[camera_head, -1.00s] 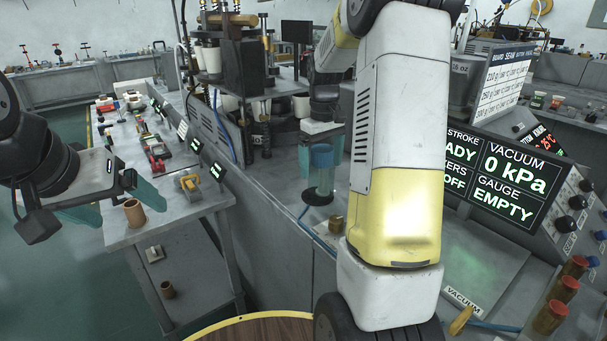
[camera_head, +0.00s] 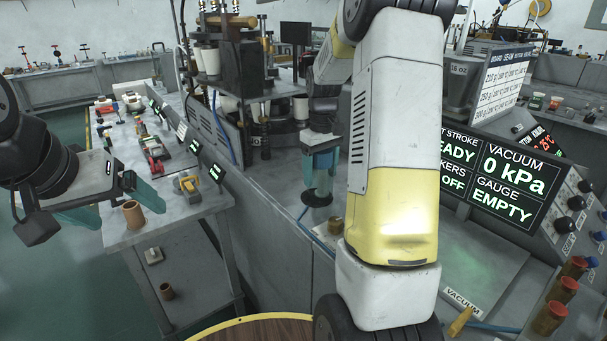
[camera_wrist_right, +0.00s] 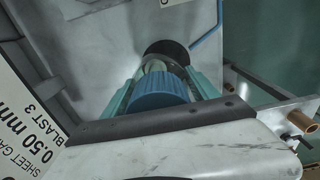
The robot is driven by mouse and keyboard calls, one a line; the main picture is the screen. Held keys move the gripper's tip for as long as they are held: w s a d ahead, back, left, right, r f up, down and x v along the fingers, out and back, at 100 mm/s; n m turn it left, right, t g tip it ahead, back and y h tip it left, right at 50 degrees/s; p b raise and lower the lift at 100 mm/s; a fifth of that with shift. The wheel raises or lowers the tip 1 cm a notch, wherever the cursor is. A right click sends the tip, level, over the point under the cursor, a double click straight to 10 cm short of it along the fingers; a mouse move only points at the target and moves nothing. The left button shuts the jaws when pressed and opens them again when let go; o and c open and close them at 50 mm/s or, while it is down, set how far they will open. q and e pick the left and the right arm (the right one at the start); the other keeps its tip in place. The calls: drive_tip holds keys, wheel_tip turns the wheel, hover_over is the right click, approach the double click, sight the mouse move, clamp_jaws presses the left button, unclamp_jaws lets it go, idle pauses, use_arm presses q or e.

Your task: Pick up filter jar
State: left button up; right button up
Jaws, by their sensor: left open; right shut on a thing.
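The filter jar, with a ribbed blue cap (camera_wrist_right: 160,88), stands between the teal fingers of my right gripper in the right wrist view. My right gripper (camera_head: 319,176) is shut on it from above, with one finger on each side. In the head view the fingers and hand hide most of the jar. A round black base (camera_head: 317,198) is directly below it, and I see no clear gap between them. My left gripper (camera_head: 122,204) is open and empty at the left, near a brown cup.
The brown cup (camera_head: 134,214) and a yellow-grey tool (camera_head: 187,186) are on the left bench. A blue hose (camera_wrist_right: 206,38) runs beside the black base. A vacuum panel (camera_head: 500,175) stands at the right, with several copper-coloured cylinders in front.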

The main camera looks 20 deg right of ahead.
drive_tip(key=shift+r, duration=0.1)
drive_tip(key=r, duration=0.9)
drive_tip(key=shift+a+r, duration=0.3)
drive_tip(key=shift+r, duration=0.05)
drive_tip(key=shift+s+a+r, duration=0.15)
drive_tip(key=shift+a, duration=0.15)
wheel_tip(320, 180, down, 10)
drive_tip(key=shift+s+r, duration=0.1)
drive_tip(key=o, duration=1.7)
drive_tip(key=shift+f, duration=0.25)
drive_tip(key=shift+r, duration=0.15)
